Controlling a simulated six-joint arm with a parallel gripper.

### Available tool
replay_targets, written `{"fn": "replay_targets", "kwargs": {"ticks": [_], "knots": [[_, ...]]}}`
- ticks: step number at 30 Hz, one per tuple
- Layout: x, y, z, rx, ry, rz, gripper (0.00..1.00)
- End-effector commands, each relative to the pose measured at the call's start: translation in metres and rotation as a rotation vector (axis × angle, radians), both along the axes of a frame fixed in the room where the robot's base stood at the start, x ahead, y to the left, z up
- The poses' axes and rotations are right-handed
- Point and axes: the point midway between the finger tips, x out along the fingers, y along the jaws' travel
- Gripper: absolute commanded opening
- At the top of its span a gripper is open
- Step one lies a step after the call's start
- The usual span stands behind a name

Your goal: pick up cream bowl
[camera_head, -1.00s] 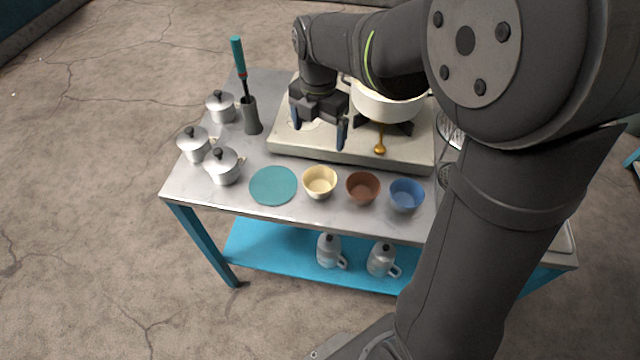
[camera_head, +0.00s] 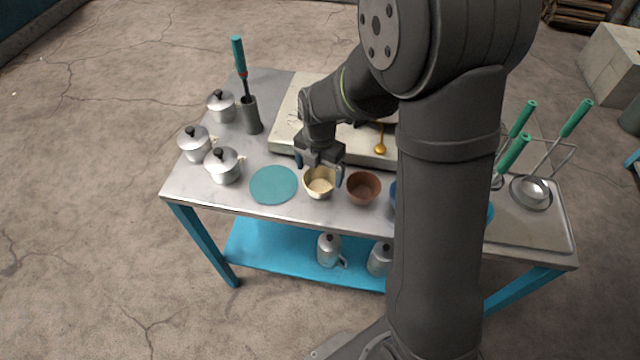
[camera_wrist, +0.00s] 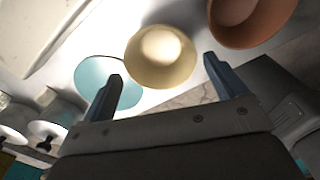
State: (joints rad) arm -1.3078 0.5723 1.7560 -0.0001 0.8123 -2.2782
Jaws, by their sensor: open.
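The cream bowl (camera_head: 319,187) stands on the metal table top, between a teal round mat and a brown bowl. My gripper (camera_head: 320,172) is open and just above and behind the bowl, with a finger toward each side of it. In the wrist view the cream bowl (camera_wrist: 161,58) lies ahead of and between the open fingertips of my gripper (camera_wrist: 164,75). The gripper's body hides part of the bowl's far rim in the head view. I cannot tell whether a finger touches it.
The brown bowl (camera_head: 363,187) stands close on the right, with a blue bowl (camera_head: 393,198) mostly hidden behind my arm. The teal mat (camera_head: 273,185) lies on the left. Lidded pots (camera_head: 223,166) stand farther left. The stove (camera_head: 287,128) is behind.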

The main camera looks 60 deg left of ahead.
Motion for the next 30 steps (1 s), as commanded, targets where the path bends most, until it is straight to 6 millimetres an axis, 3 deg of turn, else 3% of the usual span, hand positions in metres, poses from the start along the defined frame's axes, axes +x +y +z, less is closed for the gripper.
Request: {"fn": "replay_targets", "kwargs": {"ticks": [7, 17, 23, 30], "knots": [[0.002, 0.0, -0.036, -0.004, 0.001, 0.0, 0.89], [0.002, 0.0, -0.043, 0.0, -0.001, -0.001, 0.89], [0.002, 0.0, -0.043, 0.0, -0.001, -0.001, 0.52], [0.002, 0.0, -0.042, 0.0, -0.001, -0.001, 0.52]]}}
